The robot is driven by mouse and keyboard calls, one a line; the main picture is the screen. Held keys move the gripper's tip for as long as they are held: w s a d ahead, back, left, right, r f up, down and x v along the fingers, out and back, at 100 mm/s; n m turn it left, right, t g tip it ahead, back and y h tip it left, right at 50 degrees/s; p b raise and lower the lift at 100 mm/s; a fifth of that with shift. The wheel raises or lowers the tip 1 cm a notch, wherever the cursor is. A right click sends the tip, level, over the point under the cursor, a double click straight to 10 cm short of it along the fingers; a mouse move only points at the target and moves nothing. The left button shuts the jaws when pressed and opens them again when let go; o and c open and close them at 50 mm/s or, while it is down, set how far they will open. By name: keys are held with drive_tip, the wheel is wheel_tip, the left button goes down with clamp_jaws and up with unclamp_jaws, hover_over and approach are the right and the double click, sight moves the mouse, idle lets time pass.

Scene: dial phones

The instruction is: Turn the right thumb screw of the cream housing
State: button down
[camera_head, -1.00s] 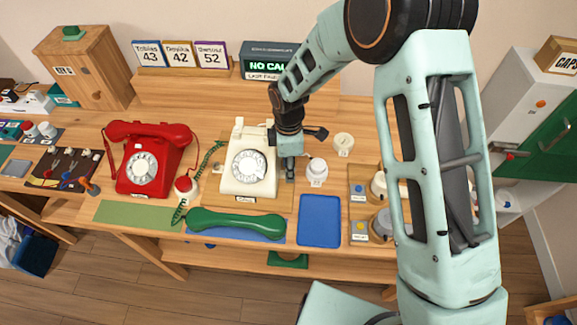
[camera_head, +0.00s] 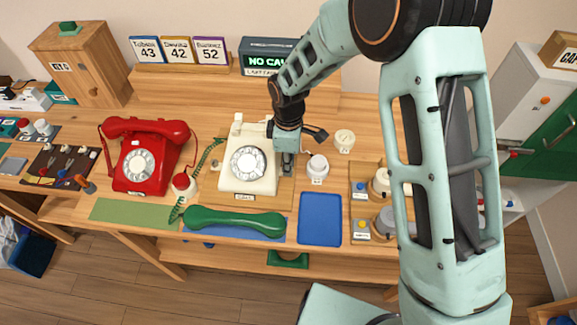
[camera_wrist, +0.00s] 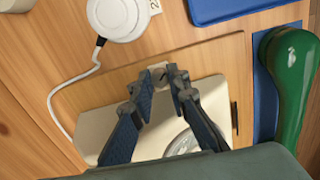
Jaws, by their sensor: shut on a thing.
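The cream housing (camera_head: 248,176) is a rotary phone body with a dial, on a wooden board. Its pale body (camera_wrist: 98,126) also shows in the wrist view, partly covered by my fingers. My gripper (camera_head: 287,170) is at the right side of the housing, pointing down. In the wrist view, my gripper (camera_wrist: 165,78) has its two fingertips close together at the housing's edge, shut on a small light piece, the right thumb screw (camera_wrist: 158,72). The fingertips hide most of the screw, so its turn angle cannot be told.
A green handset (camera_head: 235,222) lies in front of the housing. A blue tray (camera_head: 320,220) and a round white item with a cable (camera_head: 317,167) are to the right. A red phone (camera_head: 146,158) stands to the left. A display box (camera_head: 268,57) stands behind.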

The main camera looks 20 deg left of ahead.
drive_tip(key=m+b, duration=0.3)
drive_tip(key=m, duration=0.2)
drive_tip(key=shift+m, duration=0.4)
idle(0.4)
drive_tip(key=c, duration=1.8)
unclamp_jaws()
drive_tip(key=shift+c, duration=0.2)
drive_tip(key=shift+r, duration=0.1)
drive_tip(key=shift+r, duration=3.95)
